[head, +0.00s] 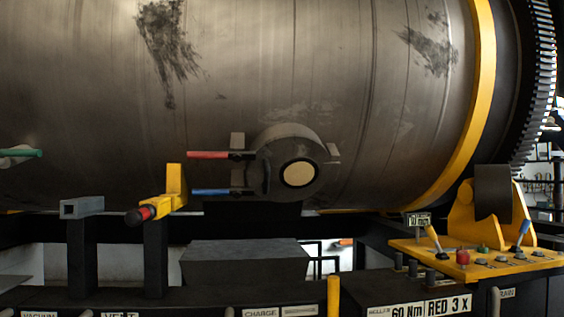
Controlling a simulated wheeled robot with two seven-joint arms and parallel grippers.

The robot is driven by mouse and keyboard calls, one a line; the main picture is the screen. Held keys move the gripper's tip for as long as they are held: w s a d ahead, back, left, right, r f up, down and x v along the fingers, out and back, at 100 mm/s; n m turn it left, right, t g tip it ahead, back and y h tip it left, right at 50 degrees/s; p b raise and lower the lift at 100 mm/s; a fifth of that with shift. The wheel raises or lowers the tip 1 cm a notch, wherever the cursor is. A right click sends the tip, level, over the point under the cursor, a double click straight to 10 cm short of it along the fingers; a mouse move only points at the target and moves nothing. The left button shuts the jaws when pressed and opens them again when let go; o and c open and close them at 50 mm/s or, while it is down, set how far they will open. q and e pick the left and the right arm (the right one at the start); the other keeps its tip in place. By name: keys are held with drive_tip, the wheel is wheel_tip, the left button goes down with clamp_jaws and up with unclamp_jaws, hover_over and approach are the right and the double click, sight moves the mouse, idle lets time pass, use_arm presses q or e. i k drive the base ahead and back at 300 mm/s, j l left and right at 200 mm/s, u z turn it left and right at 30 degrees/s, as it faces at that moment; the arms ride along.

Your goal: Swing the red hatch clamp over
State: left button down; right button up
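The red hatch clamp (208,154) is a red-gripped bar that sticks out to the left from the upper left of the round grey hatch (290,143), roughly level. The hatch sits low on the side of the big steel drum (240,70) and has a cream disc (299,174) in its face. A similar blue-handled clamp (210,192) points left just below the red one. Neither of my grippers shows in the head view.
A yellow bracket (175,185) with a black, red-banded handle (147,212) stands below left of the hatch, near a grey square tube (82,207). A green handle (22,153) is at the left edge. A yellow lever panel (480,262) is at right.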

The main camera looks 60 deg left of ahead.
sight(237, 157)
drive_tip(key=u, duration=2.4)
